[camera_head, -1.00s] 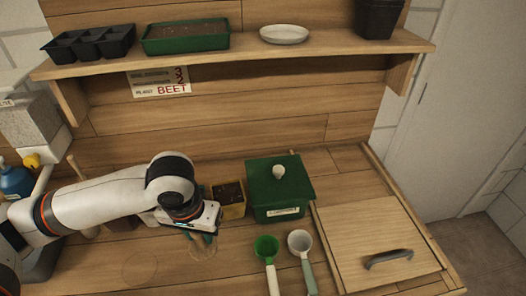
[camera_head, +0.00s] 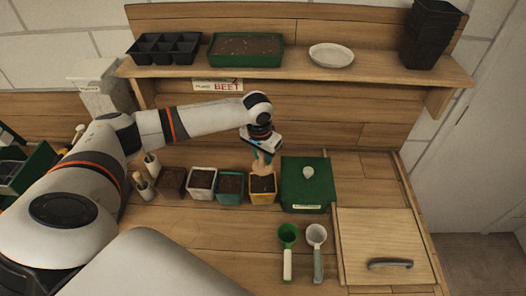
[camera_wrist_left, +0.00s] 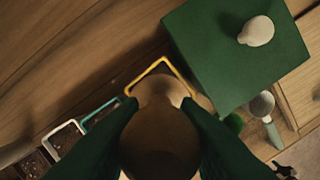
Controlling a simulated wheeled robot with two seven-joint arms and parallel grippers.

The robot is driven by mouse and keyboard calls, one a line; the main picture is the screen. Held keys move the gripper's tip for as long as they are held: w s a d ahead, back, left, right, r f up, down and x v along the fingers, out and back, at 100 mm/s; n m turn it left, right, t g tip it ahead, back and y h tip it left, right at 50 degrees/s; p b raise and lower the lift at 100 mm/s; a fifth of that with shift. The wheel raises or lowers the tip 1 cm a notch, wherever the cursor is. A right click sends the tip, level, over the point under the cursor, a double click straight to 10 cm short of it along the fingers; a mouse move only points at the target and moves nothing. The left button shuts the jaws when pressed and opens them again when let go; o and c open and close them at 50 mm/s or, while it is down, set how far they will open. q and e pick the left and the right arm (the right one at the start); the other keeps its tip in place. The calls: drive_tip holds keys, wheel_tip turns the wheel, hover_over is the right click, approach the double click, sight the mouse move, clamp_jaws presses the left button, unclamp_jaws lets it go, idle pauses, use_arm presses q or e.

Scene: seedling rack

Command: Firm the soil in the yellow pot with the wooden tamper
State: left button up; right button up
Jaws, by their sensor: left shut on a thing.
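The yellow pot (camera_head: 262,198) stands on the bench at the right end of a row of pots, with dark soil showing in it. My left gripper (camera_head: 264,152) is shut on the wooden tamper (camera_head: 261,168) and holds it upright over the back part of the pot. I cannot tell whether the tamper touches the soil. In the left wrist view the tamper (camera_wrist_left: 160,135) sits between the dark green fingers and hides most of the pot; only the yellow rim (camera_wrist_left: 158,63) shows beyond it. My right gripper is not in view.
A green lidded box (camera_head: 307,192) stands close right of the yellow pot. A teal pot (camera_head: 229,199) is close on its left. A shelf (camera_head: 300,72) runs above. Bench left of the scoops is clear.

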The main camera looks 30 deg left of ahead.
sight(263, 168)
use_arm(q)
drive_tip(key=shift+f+b, duration=0.6)
drive_tip(key=shift+f, duration=0.3)
wheel_tip(263, 168, down, 4)
drive_tip(key=b, duration=0.5)
drive_tip(key=shift+f, duration=0.8)
drive_tip(key=shift+f, duration=1.05)
idle(0.5)
